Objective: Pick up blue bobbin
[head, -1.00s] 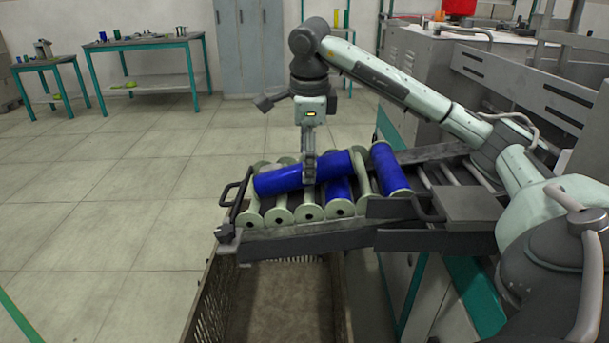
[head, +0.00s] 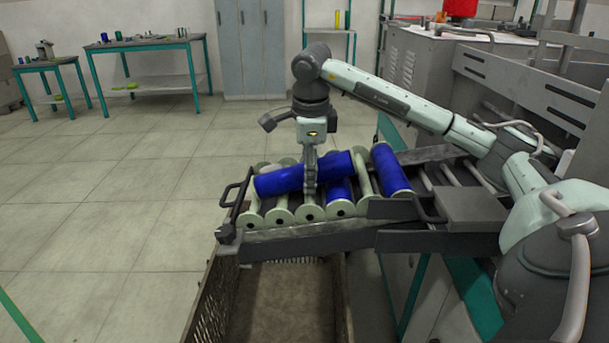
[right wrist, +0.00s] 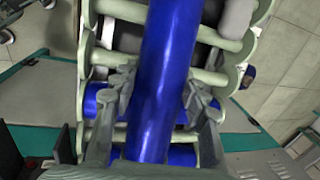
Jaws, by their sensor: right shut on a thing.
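A blue bobbin (head: 281,180) lies crosswise on top of the row of bobbins on the rack. My right gripper (head: 310,186) reaches down from above and is shut on this bobbin. In the right wrist view the blue bobbin (right wrist: 164,75) runs between the two fingers of my right gripper (right wrist: 158,100). A second blue bobbin (head: 340,194) sits in the row, partly under the held one. A third blue bobbin (head: 391,170) lies at the right of the row. My left gripper is not in view.
Pale empty bobbins (head: 309,212) lie side by side on the dark rack (head: 300,238). A crate (head: 205,305) stands on the floor below it. A grey machine (head: 425,75) is behind at the right. Tables (head: 150,43) stand far left; the floor between is clear.

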